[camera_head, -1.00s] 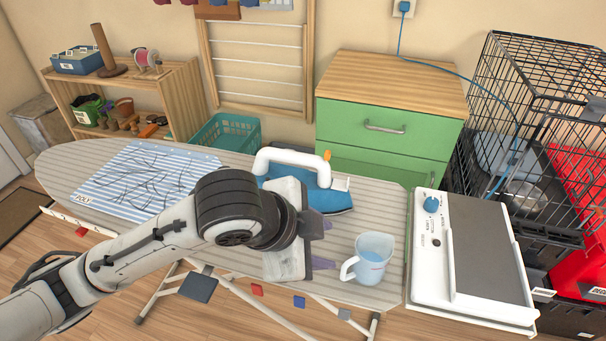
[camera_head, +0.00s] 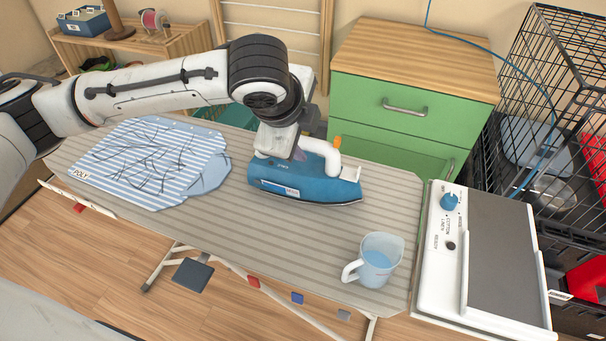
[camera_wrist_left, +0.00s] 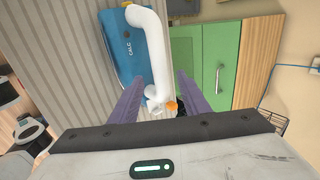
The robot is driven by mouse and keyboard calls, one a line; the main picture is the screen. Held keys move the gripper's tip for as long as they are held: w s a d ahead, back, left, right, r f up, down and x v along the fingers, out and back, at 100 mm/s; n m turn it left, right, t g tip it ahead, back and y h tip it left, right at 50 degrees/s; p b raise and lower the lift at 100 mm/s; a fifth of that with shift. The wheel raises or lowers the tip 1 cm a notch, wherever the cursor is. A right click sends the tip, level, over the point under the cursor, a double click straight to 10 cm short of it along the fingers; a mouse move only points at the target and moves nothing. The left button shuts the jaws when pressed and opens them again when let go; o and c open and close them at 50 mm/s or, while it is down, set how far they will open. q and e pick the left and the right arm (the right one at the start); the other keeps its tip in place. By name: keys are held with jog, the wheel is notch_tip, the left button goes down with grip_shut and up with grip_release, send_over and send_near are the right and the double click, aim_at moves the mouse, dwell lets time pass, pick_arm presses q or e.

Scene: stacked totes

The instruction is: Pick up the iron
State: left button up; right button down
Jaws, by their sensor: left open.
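The iron (camera_head: 305,183) is blue with a white handle and an orange knob. It lies on the striped ironing board, right of the blue-striped cloth. My left gripper (camera_head: 298,150) is at the iron's handle, coming from behind and above. In the left wrist view the gripper (camera_wrist_left: 158,88) is open, with its two purple fingers on either side of the white handle (camera_wrist_left: 150,45). The iron's blue body (camera_wrist_left: 127,55) shows beyond the fingers. I cannot tell whether the fingers touch the handle. The right gripper is not in view.
A measuring cup (camera_head: 374,260) with blue liquid stands at the board's front right. A white device (camera_head: 437,255) with a blue knob is to its right. A green drawer cabinet (camera_head: 375,110) stands behind the board (camera_head: 225,225). A wire cage (camera_head: 545,70) is at the right.

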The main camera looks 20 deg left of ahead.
aim_at(305, 140)
pick_arm(q)
jog(key=x, duration=0.5)
jog(key=shift+a, duration=0.2)
grip_shut()
dwell(1.1)
jog(key=shift+w+r, duration=0.15)
